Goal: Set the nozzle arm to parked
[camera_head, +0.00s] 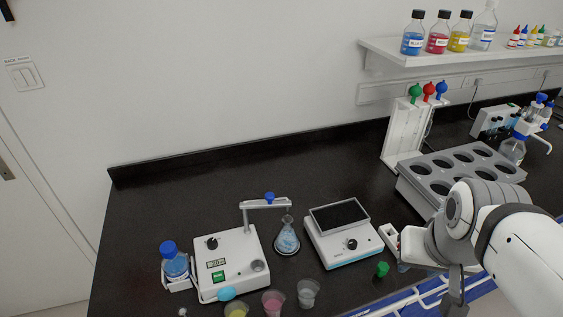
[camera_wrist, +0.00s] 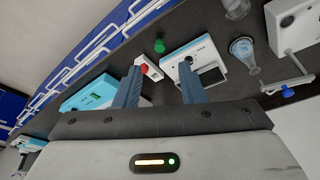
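The nozzle arm (camera_head: 262,204) is a thin grey bar with a blue knob on top. It rises from a post on the white dispenser unit (camera_head: 222,257) and points right, its tip over a conical flask (camera_head: 286,240) of pale blue liquid. In the wrist view the nozzle arm (camera_wrist: 300,84) is at the far right, beside the flask (camera_wrist: 243,52). My gripper (camera_wrist: 160,68) is open, with nothing between its fingers. It is well to the right of the nozzle arm in the head view (camera_head: 455,285), its fingers partly hidden there.
A white device with a dark top plate (camera_head: 340,215) stands between the flask and my arm. A green cap (camera_head: 382,269) lies before it. Cups (camera_head: 273,302) and a blue-capped bottle (camera_head: 174,261) are near the dispenser. A grey rack (camera_head: 420,166) stands right. The back-left counter is clear.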

